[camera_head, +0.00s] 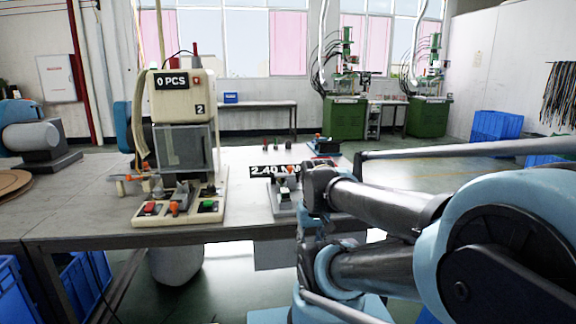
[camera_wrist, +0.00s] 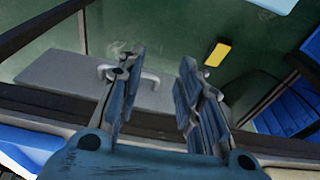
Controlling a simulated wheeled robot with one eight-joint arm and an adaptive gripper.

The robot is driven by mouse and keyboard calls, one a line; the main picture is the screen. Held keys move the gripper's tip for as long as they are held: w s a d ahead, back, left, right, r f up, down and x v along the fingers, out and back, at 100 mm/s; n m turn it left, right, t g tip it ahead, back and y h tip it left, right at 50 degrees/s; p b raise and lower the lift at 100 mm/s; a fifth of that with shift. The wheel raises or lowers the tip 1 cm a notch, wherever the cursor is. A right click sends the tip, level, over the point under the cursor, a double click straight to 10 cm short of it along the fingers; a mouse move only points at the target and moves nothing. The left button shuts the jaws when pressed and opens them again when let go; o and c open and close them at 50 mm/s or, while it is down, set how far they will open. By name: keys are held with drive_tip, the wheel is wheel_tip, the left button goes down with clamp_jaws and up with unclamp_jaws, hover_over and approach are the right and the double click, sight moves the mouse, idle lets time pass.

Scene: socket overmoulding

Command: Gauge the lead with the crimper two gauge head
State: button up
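The crimper (camera_head: 183,95), a cream machine marked "0 PCS" and "2", stands on the table with a clear guard and a base with red and green buttons. To its right is a small grey gauge-like device (camera_head: 284,200) with an orange part, under a black "2.40" label (camera_head: 275,170) partly covered by my arm. I cannot tell for certain that this is the gauge head. My gripper (camera_wrist: 158,85) is open and empty in the wrist view, its two blue fingers apart. In the head view I cannot make out its fingertips. I cannot identify a single lead.
The grey table (camera_head: 75,210) has clear room left of the crimper. Small dark and red items (camera_head: 277,146) stand at its back. Blue crates (camera_head: 80,280) are below left, and more crates (camera_wrist: 285,105) show in the wrist view. Dark strands (camera_head: 562,95) hang on the right wall.

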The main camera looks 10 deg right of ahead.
drive_tip(key=shift+w, duration=0.2)
drive_tip(key=shift+o, duration=0.9)
drive_tip(key=w+r+m+g, duration=0.1)
drive_tip(key=w+r, duration=1.3)
drive_tip(key=r, duration=0.5)
drive_tip(key=w+r+m, duration=0.1)
drive_tip(key=w+r, duration=0.3)
drive_tip(key=w, duration=0.3)
drive_tip(key=w+r+g, duration=0.1)
drive_tip(key=w+r, duration=0.2)
drive_tip(key=w, duration=0.3)
drive_tip(key=w+r+m, duration=0.1)
drive_tip(key=w+r, duration=0.3)
drive_tip(key=w, duration=0.3)
wheel_tip(320, 180, down, 17)
drive_tip(key=shift+a+f, duration=0.1)
drive_tip(key=shift+a, duration=0.05)
clamp_jaws()
